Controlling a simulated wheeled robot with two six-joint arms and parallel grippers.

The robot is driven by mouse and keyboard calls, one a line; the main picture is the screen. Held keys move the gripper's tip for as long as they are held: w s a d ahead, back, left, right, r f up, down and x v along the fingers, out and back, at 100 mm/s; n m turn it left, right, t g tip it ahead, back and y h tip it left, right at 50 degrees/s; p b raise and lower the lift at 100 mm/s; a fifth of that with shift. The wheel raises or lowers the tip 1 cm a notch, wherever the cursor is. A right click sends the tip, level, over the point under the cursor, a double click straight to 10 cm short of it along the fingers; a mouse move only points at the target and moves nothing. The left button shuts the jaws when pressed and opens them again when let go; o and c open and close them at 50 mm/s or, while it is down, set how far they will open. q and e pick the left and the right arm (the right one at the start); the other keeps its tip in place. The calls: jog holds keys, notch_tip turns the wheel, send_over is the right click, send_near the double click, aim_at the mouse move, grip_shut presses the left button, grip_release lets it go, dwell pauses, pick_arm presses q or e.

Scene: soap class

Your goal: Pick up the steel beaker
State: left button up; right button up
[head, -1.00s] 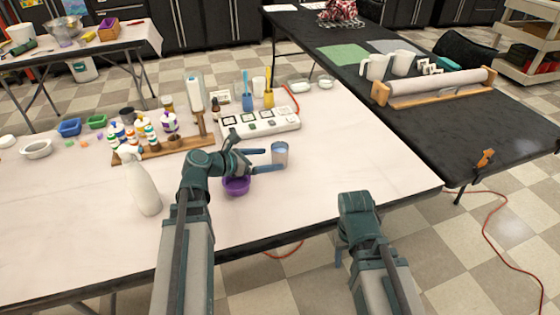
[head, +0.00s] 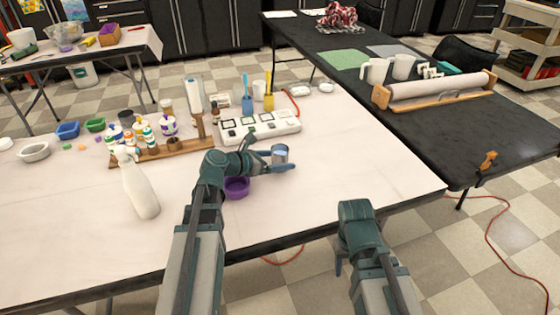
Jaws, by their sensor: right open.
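The steel beaker (head: 281,153) is a small grey-blue cup standing upright on the white table (head: 330,190), right of the middle. My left gripper (head: 276,160) is at the beaker, with one finger on its far-left side and the other across its near side. Whether the fingers press on it I cannot tell. My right gripper (head: 339,266) hangs low in front of the table edge, away from the beaker, open, mostly hidden by its own arm.
A purple bowl (head: 236,187) sits just below my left gripper. A white spray bottle (head: 140,185) stands to the left. The table right of the beaker is clear.

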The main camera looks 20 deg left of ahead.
pick_arm(q)
jog(key=c, duration=1.2)
jog(key=shift+r, duration=0.25)
notch_tip(320, 180, up, 10)
jog(key=p, duration=1)
jog(key=shift+f, duration=0.25)
